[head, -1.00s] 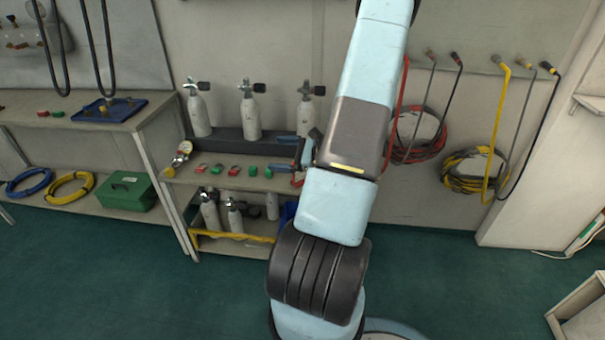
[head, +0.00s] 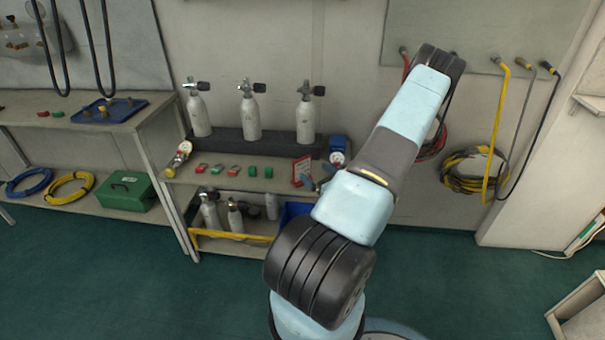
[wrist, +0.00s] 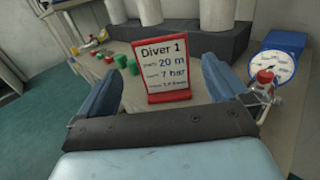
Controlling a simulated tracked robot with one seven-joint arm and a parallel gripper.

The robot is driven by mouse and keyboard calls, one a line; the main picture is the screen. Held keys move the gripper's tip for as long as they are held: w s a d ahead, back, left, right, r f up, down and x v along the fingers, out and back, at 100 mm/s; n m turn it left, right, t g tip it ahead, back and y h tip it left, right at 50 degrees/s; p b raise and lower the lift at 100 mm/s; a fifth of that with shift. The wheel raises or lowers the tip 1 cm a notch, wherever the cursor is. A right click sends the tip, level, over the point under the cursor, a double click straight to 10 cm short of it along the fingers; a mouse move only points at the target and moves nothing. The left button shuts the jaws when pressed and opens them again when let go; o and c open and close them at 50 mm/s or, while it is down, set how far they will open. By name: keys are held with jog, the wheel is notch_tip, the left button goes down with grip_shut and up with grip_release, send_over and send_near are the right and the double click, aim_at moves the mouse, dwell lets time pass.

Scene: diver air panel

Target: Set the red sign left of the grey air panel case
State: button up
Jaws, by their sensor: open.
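The red sign (head: 302,172) stands upright on the bench, at the right end of a row of small red and green parts. In the wrist view the sign (wrist: 166,68) has a white face reading "Diver 1", "20 m" and "7 bar", on a red frame and foot. My gripper (wrist: 163,62) is open, with one blue finger at each side of the sign in that view.
A blue gauge (wrist: 273,64) stands right of the sign. Several white cylinders (head: 248,115) stand in a dark rack behind. A brass regulator (head: 178,160) lies at the bench's left end. A blue tray (head: 132,103) lies on the left table.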

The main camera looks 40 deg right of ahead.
aim_at(303, 161)
jog(key=shift+w+d, duration=0.2)
jog(key=shift+w, duration=2.15)
jog(key=shift+w+d, duration=0.2)
jog(key=shift+w, duration=2.15)
jog(key=shift+c, duration=0.4)
jog(key=c, duration=1)
jog(key=shift+r, duration=0.5)
jog(key=shift+c, duration=0.2)
notch_tip(303, 161, up, 2)
jog(key=shift+r, duration=0.15)
jog(key=s+a+r, duration=0.3)
jog(key=s+r, duration=0.6)
jog(key=s, duration=0.4)
jog(key=shift+s+a+r, duration=0.15)
jog(key=shift+s+r, duration=0.2)
jog(key=shift+r, duration=0.05)
